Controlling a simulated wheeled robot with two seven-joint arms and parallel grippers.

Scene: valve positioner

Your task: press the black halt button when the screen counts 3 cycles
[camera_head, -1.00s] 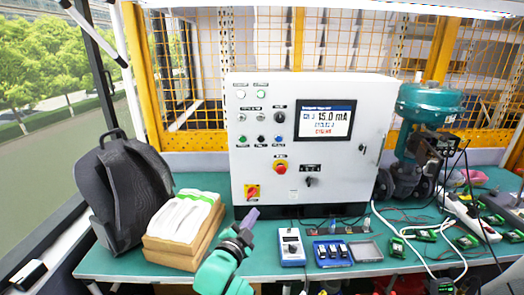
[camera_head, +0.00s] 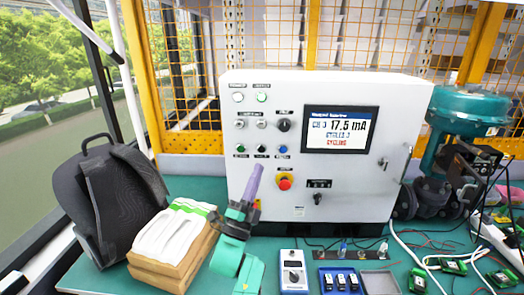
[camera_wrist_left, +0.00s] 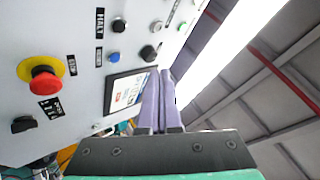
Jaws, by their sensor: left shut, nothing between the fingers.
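The white control box (camera_head: 232,110) faces me. Its screen (camera_head: 340,128) shows CH 3, 17.5 mA, a cycle count that looks like 2, and CYCLING in red. The black halt button (camera_head: 262,149) sits between a green and a blue button; it also shows in the left wrist view (camera_wrist_left: 119,25) beside its HALT label. My left gripper (camera_head: 257,168) has its purple fingers shut and empty, pointing up just below the black button in the head view. In the left wrist view its fingers (camera_wrist_left: 172,75) cover part of the screen (camera_wrist_left: 125,93). My right gripper is not in view.
A red emergency knob (camera_head: 284,182) on yellow lies right of my fingers. A blue meter (camera_head: 293,272) lies on the green table. A teal valve actuator (camera_head: 465,105) stands at right.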

